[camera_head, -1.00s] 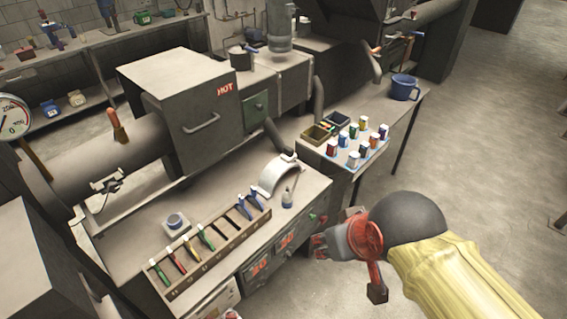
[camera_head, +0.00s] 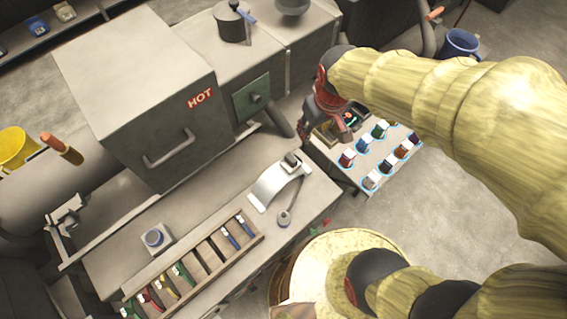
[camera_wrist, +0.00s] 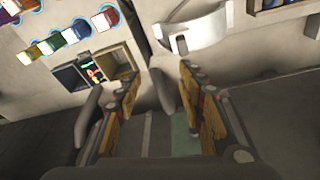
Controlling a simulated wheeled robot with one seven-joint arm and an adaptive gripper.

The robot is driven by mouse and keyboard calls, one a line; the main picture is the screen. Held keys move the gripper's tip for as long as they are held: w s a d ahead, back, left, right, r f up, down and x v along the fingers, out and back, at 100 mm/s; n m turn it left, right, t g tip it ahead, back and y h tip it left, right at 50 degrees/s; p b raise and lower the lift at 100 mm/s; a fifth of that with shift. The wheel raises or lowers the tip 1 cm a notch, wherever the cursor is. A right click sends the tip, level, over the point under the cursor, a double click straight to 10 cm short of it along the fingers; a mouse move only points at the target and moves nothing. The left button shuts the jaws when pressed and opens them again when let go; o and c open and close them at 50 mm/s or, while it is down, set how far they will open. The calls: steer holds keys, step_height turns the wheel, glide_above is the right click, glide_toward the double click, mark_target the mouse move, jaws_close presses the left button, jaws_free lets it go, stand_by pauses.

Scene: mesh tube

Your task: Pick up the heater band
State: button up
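The heater band (camera_head: 270,189) is a pale metal half-ring with a small dark clamp block at one end. It rests on the bench, beside the wooden tool rack, and also shows at the top of the wrist view (camera_wrist: 200,30). My gripper (camera_head: 322,124) is above the far right end of the bench, up and to the right of the band in the head view. In the wrist view my gripper (camera_wrist: 158,78) has its two yellow-padded fingers spread with nothing held between them. The band lies beyond the fingertips, apart from them.
The hot machine box (camera_head: 135,95) with a handle stands left of the gripper. A side table (camera_head: 372,160) carries several coloured jars and small bins. A blue mug (camera_head: 459,44) stands farther back.

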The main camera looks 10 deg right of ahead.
steer(key=w+a+f+n+g+p, duration=0.1)
steer(key=w+a+f+n+p, duration=0.1)
steer(key=a+f+p, duration=0.15)
steer(key=n+g+p, duration=0.1)
steer(key=g+p, duration=0.1)
glide_above(291, 157)
step_height(291, 157, down, 7)
steer(key=shift+w+r, duration=0.1)
steer(key=shift+r, duration=0.05)
step_height(291, 157, down, 8)
steer(key=shift+f, duration=0.1)
steer(key=shift+s, duration=0.2)
steer(key=shift+c, duration=1.3)
steer(key=c, duration=0.7)
steer(key=shift+w, duration=0.1)
jaws_close()
